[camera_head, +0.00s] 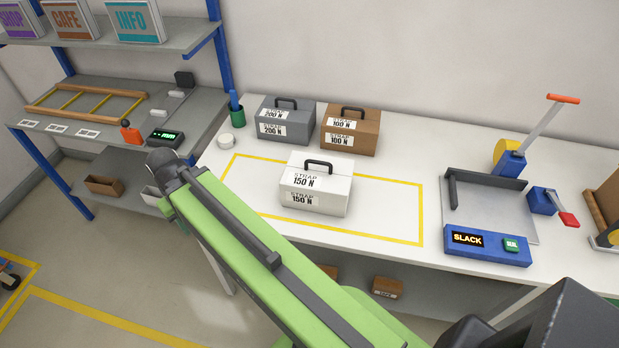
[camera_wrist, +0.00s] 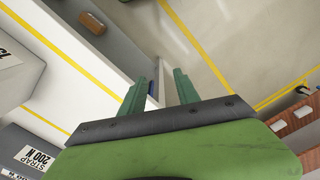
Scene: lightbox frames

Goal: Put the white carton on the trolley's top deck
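The white carton (camera_head: 316,187), with a dark top handle and "STRAP 150 N" labels, stands upright on the white bench inside a yellow outline. It is partly in the wrist view at the left edge (camera_wrist: 18,72). My gripper (camera_wrist: 160,90) has its two green fingers apart with nothing between them. It is beyond the bench's edge, apart from the carton.
A grey case (camera_head: 285,122) and a brown case (camera_head: 350,132) stand behind the carton. A strapping device with a "SLACK" display (camera_head: 487,245) is to the right. A shelf unit (camera_head: 180,38) with boxes stands left. Open floor with yellow lines lies between.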

